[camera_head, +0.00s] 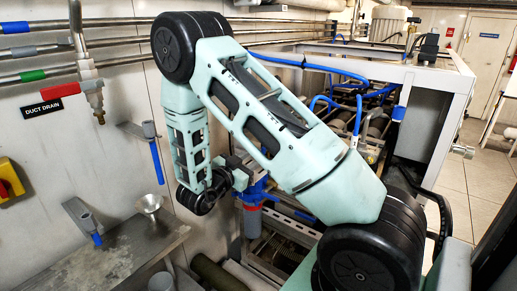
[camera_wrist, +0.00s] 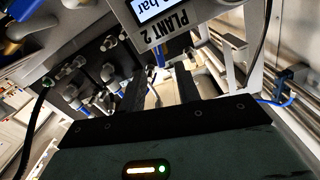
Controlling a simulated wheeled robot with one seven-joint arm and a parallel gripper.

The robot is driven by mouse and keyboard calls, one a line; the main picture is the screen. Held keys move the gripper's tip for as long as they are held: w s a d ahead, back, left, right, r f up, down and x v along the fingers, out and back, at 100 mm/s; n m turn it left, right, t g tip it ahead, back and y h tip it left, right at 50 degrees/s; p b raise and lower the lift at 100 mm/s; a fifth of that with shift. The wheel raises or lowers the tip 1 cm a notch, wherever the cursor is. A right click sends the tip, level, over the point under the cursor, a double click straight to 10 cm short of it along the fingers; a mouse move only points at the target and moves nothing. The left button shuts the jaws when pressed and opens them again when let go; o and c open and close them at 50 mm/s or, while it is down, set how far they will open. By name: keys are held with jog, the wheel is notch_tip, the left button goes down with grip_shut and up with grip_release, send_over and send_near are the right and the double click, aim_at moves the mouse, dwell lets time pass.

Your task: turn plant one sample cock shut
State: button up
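My gripper (camera_wrist: 160,80) shows its two dark fingers apart in the wrist view, with nothing seen held between them. In the head view my gripper (camera_head: 238,174) is small and partly hidden, close to a blue fitting (camera_head: 252,190) on the watermaker frame. I cannot pick out the plant one sample cock for certain, and no plant one label is readable. In the wrist view, several pale fittings (camera_wrist: 108,74) sit on a dark panel beyond and left of the fingers. A display labelled PLANT 2 (camera_wrist: 165,25) hangs at the top, above the fingers.
Blue hoses (camera_head: 310,66) cross the frame. A dark cable (camera_wrist: 40,115) runs at the wrist view's left.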

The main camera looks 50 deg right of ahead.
jog(key=shift+w+d+p, duration=0.2)
jog(key=shift+d+p, duration=0.4)
jog(key=shift+d, duration=1.75)
grip_shut()
